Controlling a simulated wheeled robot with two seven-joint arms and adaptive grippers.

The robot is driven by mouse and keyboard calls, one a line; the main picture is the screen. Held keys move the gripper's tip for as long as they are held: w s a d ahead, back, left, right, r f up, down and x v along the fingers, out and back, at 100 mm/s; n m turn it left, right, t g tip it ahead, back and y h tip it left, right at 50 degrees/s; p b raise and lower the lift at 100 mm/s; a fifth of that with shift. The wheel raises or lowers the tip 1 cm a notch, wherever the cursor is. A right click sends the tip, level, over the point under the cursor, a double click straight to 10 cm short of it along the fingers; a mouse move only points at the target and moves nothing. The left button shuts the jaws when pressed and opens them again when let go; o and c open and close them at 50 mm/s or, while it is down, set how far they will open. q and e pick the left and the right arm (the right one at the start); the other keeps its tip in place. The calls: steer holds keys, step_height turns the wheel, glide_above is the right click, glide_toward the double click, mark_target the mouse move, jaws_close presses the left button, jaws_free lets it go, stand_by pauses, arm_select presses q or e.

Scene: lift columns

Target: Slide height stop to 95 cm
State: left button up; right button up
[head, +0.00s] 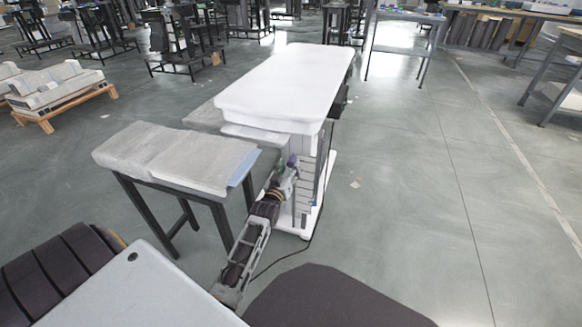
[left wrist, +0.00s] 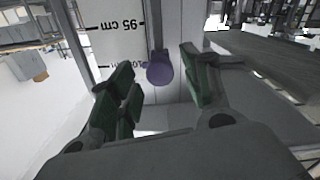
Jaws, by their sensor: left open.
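The height stop is a purple rounded knob (left wrist: 160,68) on the pale column, beside a white scale strip (left wrist: 112,35). The scale reads upside down in the left wrist view, with "95 cm" near the top and a partly hidden mark starting "10" level with the knob. My left gripper (left wrist: 157,61) is open, with one green-padded finger on each side of the knob. Gaps show between knob and pads. In the head view the purple knob (head: 292,160) is at the tip of my left gripper (head: 287,170), beside the column. My right gripper is not in view.
A white-topped lift table (head: 285,85) stands on the column. A grey padded bench (head: 175,155) is close to the left of my arm. A dark cable (head: 285,258) lies on the floor. Open floor (head: 410,190) lies to the right.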

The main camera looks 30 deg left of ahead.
mark_target(293, 160)
arm_select(q)
steer(key=shift+b+x, duration=0.45)
steer(key=shift+x, duration=0.85)
jaws_close()
